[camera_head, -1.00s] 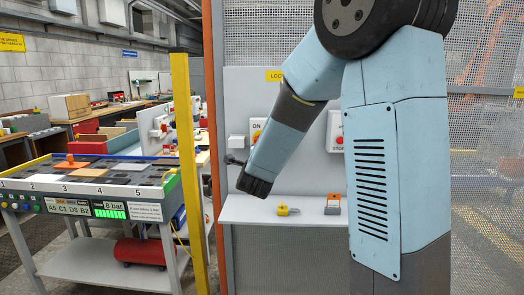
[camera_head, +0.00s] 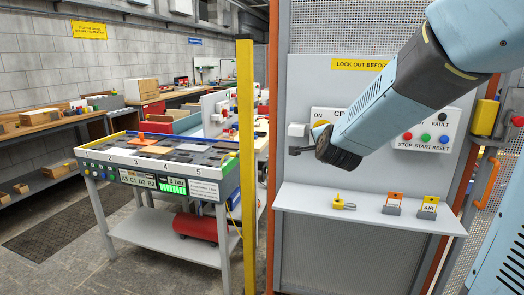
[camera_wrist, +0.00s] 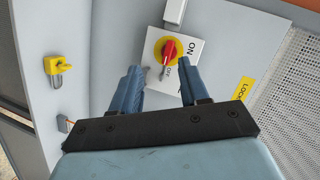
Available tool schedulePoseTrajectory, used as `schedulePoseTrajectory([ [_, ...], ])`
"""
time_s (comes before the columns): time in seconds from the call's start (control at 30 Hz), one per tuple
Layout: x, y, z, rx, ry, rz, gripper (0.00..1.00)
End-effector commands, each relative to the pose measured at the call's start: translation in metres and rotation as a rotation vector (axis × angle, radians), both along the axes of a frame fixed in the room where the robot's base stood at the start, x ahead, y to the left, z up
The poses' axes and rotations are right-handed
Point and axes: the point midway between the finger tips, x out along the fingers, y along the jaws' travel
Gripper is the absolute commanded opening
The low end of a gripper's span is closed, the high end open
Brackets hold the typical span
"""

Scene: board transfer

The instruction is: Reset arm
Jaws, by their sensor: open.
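My gripper (camera_wrist: 158,84) is open in the wrist view, its two blue-grey fingers apart with nothing held between them. Just beyond the fingertips is a red rotary switch (camera_wrist: 170,50) on a yellow ring, mounted on a white plate marked ON and OFF. I cannot tell the gap to the switch. In the head view my arm comes in from the upper right. Its dark wrist end (camera_head: 337,152) is in front of the same white plate (camera_head: 322,115) and covers most of it, switch included. The fingers are not clear there.
A shelf (camera_head: 365,222) below holds a yellow padlock (camera_head: 343,203), an orange-topped tag (camera_head: 393,203) and a yellow AIR tag (camera_head: 428,207). A stop/start/reset box (camera_head: 428,130) is right of my arm. A yellow post (camera_head: 246,170) and numbered workbench (camera_head: 150,165) stand left.

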Motion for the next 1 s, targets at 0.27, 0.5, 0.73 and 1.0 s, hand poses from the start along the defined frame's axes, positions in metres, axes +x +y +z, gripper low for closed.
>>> schedulePoseTrajectory([
  [0.27,-0.078,0.002,0.009,-0.321,0.226,0.264,0.45],
  [0.5,-0.162,-0.011,0.004,-0.606,0.426,0.491,0.45],
  [0.73,-0.248,-0.034,-0.006,-0.838,0.616,0.692,0.45],
  [1.0,-0.3,-0.05,-0.013,-0.951,0.738,0.812,0.45],
])
